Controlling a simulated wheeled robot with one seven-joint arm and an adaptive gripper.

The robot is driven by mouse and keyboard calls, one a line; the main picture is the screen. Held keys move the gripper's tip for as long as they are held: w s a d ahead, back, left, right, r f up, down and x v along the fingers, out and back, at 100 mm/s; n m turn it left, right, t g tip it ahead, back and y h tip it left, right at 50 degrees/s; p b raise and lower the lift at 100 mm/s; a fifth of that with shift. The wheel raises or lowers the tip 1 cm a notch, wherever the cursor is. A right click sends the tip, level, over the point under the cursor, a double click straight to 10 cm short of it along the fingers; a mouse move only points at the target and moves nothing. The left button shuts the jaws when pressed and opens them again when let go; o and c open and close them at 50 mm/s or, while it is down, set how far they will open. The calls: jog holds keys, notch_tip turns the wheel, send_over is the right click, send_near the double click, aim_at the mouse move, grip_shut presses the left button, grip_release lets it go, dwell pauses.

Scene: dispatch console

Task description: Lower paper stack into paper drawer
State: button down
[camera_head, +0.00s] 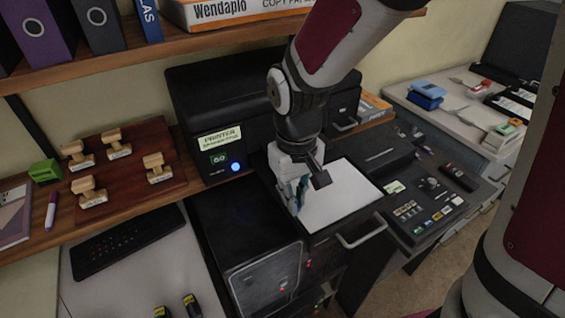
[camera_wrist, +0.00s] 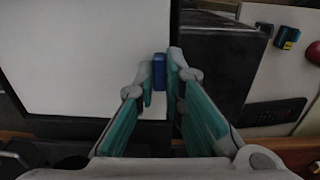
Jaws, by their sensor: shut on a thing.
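The white paper stack (camera_head: 342,200) lies flat at the open paper drawer (camera_head: 318,238), whose handle (camera_head: 362,238) faces the front. In the wrist view, the paper (camera_wrist: 75,60) fills the upper left. My gripper (camera_head: 297,203) points down at the stack's left edge. Its teal fingers (camera_wrist: 160,78) are closed around a small blue piece (camera_wrist: 159,70) at the paper's edge. I cannot tell whether the stack rests on the drawer floor or hangs slightly above it. My gripper hides part of its left edge.
The black printer (camera_head: 205,100) stands behind the drawer. A dark cabinet (camera_head: 255,250) is close on the left, and a control panel (camera_head: 430,195) on the right. A shelf (camera_head: 200,42) with binders is above. Stamps on a wooden board (camera_head: 125,175) and a keyboard (camera_head: 125,243) lie left.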

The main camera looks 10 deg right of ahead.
dwell(0.3)
jog(key=c, duration=1.6)
grip_release()
notch_tip(320, 180, up, 12)
jog(key=s+d+r+m+t, duration=0.3)
jog(key=s+d+r+t, duration=0.2)
jog(key=s+d, duration=0.3)
jog(key=s, duration=0.3)
jog(key=shift+s+d+r+m, duration=0.15)
jog(key=shift+d+r+m, duration=0.1)
jog(key=shift+d+m, duration=0.1)
